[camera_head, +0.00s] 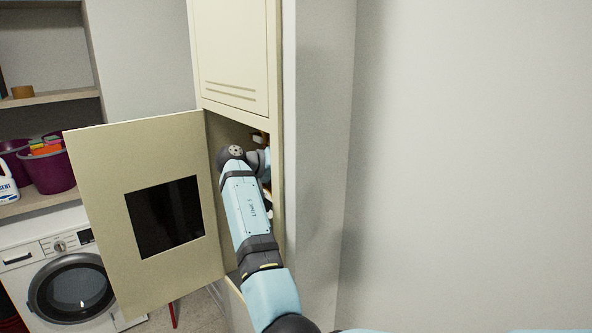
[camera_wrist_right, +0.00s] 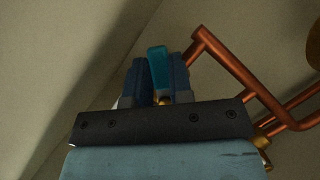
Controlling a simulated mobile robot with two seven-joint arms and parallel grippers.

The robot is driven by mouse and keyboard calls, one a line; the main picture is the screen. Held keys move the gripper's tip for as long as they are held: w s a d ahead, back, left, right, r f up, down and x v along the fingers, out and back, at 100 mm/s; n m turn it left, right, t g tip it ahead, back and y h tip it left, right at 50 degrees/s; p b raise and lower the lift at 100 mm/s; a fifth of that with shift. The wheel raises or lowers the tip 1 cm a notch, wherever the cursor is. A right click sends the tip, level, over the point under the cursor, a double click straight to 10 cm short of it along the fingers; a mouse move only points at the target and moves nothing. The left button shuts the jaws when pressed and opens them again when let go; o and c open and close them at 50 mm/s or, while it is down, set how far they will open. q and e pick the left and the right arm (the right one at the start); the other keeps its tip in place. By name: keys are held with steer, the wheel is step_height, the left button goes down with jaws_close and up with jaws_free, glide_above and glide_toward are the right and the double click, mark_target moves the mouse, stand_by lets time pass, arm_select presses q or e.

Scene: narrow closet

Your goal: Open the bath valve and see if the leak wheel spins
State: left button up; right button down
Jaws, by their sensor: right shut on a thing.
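My right arm reaches into the open lower compartment of the tall cream cabinet (camera_head: 278,120) in the head view; its gripper is hidden inside there. In the right wrist view my right gripper (camera_wrist_right: 160,80) is shut on a teal valve handle (camera_wrist_right: 158,62), which stands up between the two dark fingers. A bit of brass shows at the base of the handle. Copper pipes (camera_wrist_right: 240,80) run to the right of the fingers. No label tells whether this is the bath valve. No leak wheel can be made out. My left gripper is not in view.
The cabinet's lower door (camera_head: 95,165), with a dark panel, stands swung open to the left. The compartment is narrow, with a wall (camera_head: 450,150) to the right. A washing machine (camera_head: 70,290) and shelves with purple tubs (camera_head: 50,172) are at the left.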

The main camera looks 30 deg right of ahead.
steer(key=shift+w+a+f+m+t+y+b, duration=0.15)
steer(key=shift+w+m+t+b, duration=0.25)
steer(key=shift+m+t+b, duration=1.05)
steer(key=shift+w+d+f+m+y+b, duration=0.15)
steer(key=shift+w+m+b, duration=0.45)
steer(key=shift+b, duration=1.8)
steer(key=shift+w+a+f+m+t+y+b, duration=0.1)
steer(key=shift+w+f+m+t+y+b, duration=0.15)
steer(key=shift+m+t+b, duration=0.95)
steer(key=shift+r+g+b, duration=0.1)
steer(key=shift+g+b, duration=0.35)
steer(key=shift+b, duration=0.3)
steer(key=c, duration=1)
jaws_free()
steer(key=shift+a, duration=0.1)
steer(key=b+v, duration=0.1)
steer(key=v, duration=1.2)
steer(key=shift+a+r+b, duration=0.15)
steer(key=shift+a+b, duration=0.15)
steer(key=shift+b, duration=0.1)
